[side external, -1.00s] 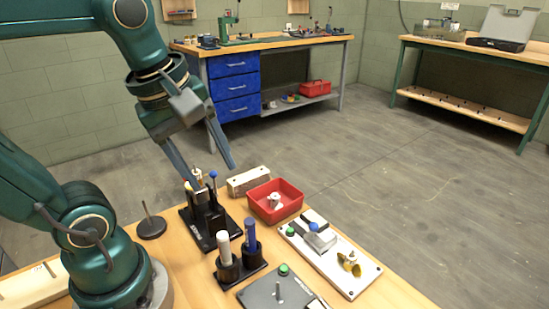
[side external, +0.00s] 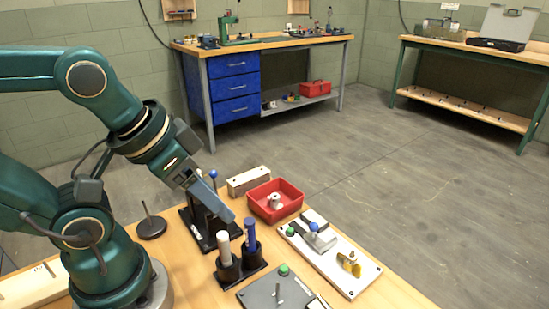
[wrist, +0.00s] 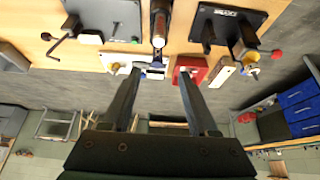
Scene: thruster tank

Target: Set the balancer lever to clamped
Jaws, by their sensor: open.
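My gripper (side external: 228,212) is open and tilted down to the right in the side view, overlapping the black-based fixture (side external: 190,222). In the wrist view its two fingers stand apart with nothing between them (wrist: 158,76). A blue ball knob (side external: 213,174) stands upright on that fixture, partly behind my gripper. A second blue ball knob (side external: 313,227) sits beside a grey block on the white board (side external: 335,275). The frames do not show clearly which knob belongs to the balancer lever. The black fixture shows at upper right in the wrist view (wrist: 232,20), its label unreadable.
A black holder with a white and a blue cylinder (side external: 250,235) stands close to the fingertips. A red tray (side external: 289,207), a pale block (side external: 247,181) and a dark plate with green button (side external: 262,293) lie nearby. A stemmed disc (side external: 152,229) stands left.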

